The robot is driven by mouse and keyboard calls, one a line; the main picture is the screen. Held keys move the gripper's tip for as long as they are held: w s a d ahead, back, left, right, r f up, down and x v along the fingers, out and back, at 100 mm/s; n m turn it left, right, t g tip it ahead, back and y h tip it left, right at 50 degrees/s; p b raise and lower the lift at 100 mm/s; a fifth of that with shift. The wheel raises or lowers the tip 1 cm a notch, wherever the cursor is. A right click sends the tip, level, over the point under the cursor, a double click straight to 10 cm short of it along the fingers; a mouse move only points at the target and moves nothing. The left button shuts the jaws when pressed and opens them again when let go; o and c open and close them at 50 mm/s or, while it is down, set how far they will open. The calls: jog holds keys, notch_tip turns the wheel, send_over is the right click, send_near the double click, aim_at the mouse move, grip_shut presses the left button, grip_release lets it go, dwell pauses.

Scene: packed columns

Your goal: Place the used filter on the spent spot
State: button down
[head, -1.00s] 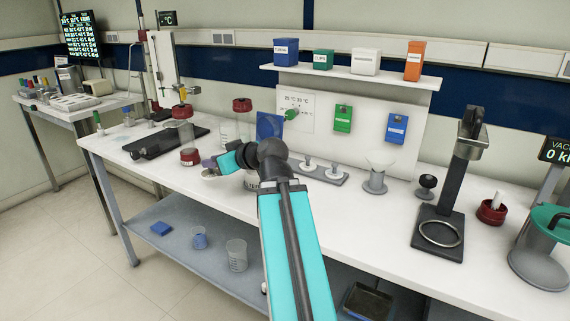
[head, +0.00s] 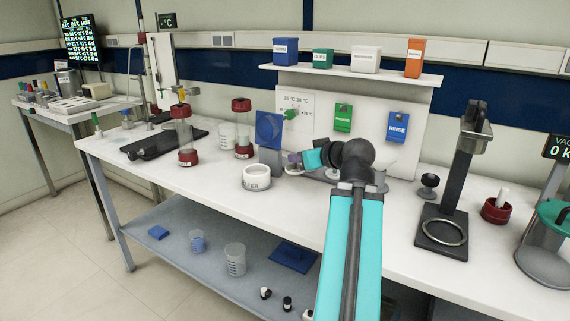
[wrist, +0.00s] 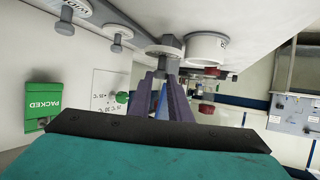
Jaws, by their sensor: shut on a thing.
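My gripper (head: 293,159), with purple fingers, is at bench height just right of an upright blue panel (head: 268,129). In the wrist view the fingers (wrist: 163,90) are close together, with a grey disc (wrist: 164,49) beyond their tips. In the head view a small pale thing (head: 293,170) shows under the tips. I take the held thing to be the used filter, but its shape is mostly hidden. A white cup (head: 257,183) whose label ends in "LTER" stands left of my gripper; it also shows in the wrist view (wrist: 208,48). I cannot make out a spot marked spent.
Red-capped columns (head: 185,135) (head: 242,130) and a beaker (head: 228,137) stand to the left. A dark stand with a ring (head: 440,232) and a red dish (head: 495,211) are at right. Knobs (wrist: 118,45) on a grey strip lie close by. The front left bench is clear.

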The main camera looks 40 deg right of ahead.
jog(key=shift+m+h, duration=0.4)
jog(key=shift+h, duration=0.1)
jog(key=s+d, duration=0.3)
jog(key=shift+s+f, duration=0.1)
jog(key=shift+f, duration=0.1)
jog(key=w+p, duration=0.2)
jog(key=p, duration=0.1)
jog(key=w+d+p, duration=0.1)
jog(key=w+p, duration=0.1)
jog(key=p, duration=0.2)
jog(key=shift+w+r+p, duration=0.15)
jog(key=shift+w+p, duration=0.05)
jog(key=shift+p, duration=0.1)
jog(key=shift+w+d+p, duration=0.2)
jog(key=shift+w+p, duration=0.05)
jog(key=shift+p, duration=0.8)
jog(key=w+p, duration=0.1)
jog(key=p, duration=0.4)
jog(key=shift+d, duration=0.2)
jog(key=w+d+p, duration=0.1)
jog(key=w+p, duration=0.1)
jog(key=w, duration=0.1)
jog(key=w+d+p, duration=0.1)
jog(key=w+p, duration=0.1)
jog(key=w, duration=0.2)
jog(key=w+d+p, duration=0.1)
jog(key=w+p, duration=0.1)
jog(key=w, duration=0.2)
jog(key=shift+d+f, duration=0.1)
jog(key=shift+f, duration=0.15)
